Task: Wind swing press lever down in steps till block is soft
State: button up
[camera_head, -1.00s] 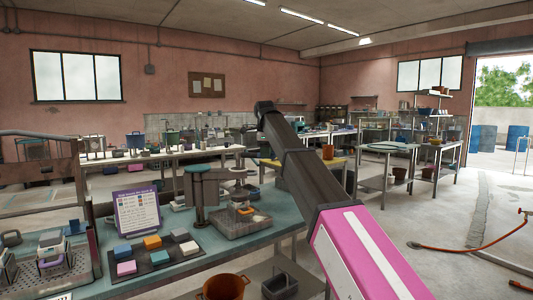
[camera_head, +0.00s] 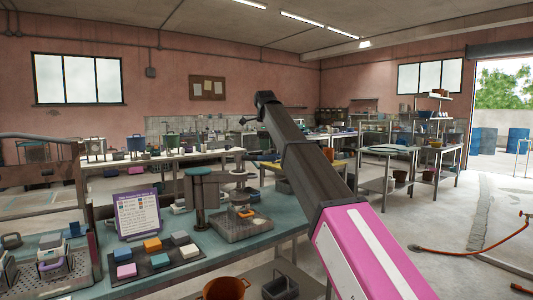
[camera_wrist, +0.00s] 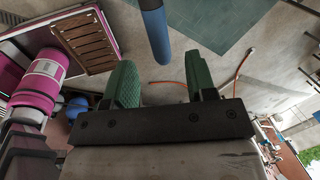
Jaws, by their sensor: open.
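In the head view, the press has a dark green post and arm (camera_head: 201,190) on the teal workbench. Beside it, a round press head (camera_head: 238,176) stands over a grey metal base (camera_head: 242,230). A small orange piece (camera_head: 246,212) shows under the head; its softness cannot be seen. My gripper (camera_wrist: 163,78) is open, with two green ribbed fingers wide apart and nothing between them. A blue rod (camera_wrist: 155,30) ends beyond the fingers, near the left one and apart from both; I cannot tell whether it is the lever. My gripper is not clear in the head view.
A dark tray (camera_head: 143,273) of coloured blocks and a purple-framed sign (camera_head: 138,215) stand left of the press. A perforated metal tray (camera_head: 83,280) is at far left. An orange-brown bucket (camera_head: 224,289) is below the bench. A red hose (camera_head: 455,247) lies on the floor at right.

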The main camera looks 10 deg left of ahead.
notch_tip(320, 180, up, 6)
jog(key=s, duration=0.1)
dwell(2.9)
